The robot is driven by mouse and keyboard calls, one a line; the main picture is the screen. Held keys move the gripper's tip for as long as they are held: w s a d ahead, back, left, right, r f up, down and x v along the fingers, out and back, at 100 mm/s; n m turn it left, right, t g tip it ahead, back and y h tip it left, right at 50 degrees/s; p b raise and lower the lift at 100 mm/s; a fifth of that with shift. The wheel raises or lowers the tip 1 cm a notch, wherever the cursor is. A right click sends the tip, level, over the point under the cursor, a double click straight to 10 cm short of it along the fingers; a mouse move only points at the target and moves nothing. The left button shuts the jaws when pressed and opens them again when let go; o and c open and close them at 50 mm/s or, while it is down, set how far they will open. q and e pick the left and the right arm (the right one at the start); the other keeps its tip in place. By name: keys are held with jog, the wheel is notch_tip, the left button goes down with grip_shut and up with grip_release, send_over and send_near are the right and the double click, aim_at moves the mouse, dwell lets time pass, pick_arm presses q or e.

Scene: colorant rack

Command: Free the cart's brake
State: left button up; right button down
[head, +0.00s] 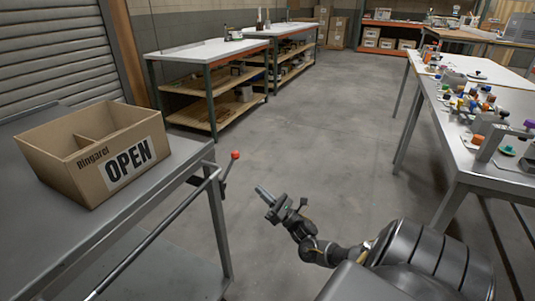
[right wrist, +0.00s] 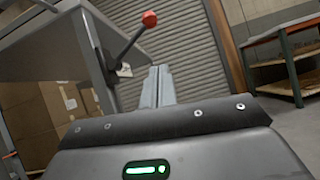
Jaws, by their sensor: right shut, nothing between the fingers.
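The cart (head: 180,165) is a grey metal-topped table at the left. Its brake lever ends in a red ball knob (head: 235,155) at the cart's right corner. The lever leans up and to the right from the cart's edge. The knob also shows at the top of the right wrist view (right wrist: 150,19), with its dark rod slanting down left to the cart's leg. My right gripper (head: 264,195) is shut and empty, below and right of the knob in the head view and apart from it. Its fingers (right wrist: 157,86) show together in the wrist view. My left gripper is not in view.
An open cardboard box marked OPEN (head: 128,163) sits on the cart. A long metal bar (head: 150,237) runs along the cart's near side. A table with colorant bottles (head: 483,135) stands at the right. White-topped shelves (head: 205,52) stand at the back. The floor between is clear.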

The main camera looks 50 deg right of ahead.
jog(key=shift+v, duration=1.15)
jog(key=shift+w+f, duration=0.1)
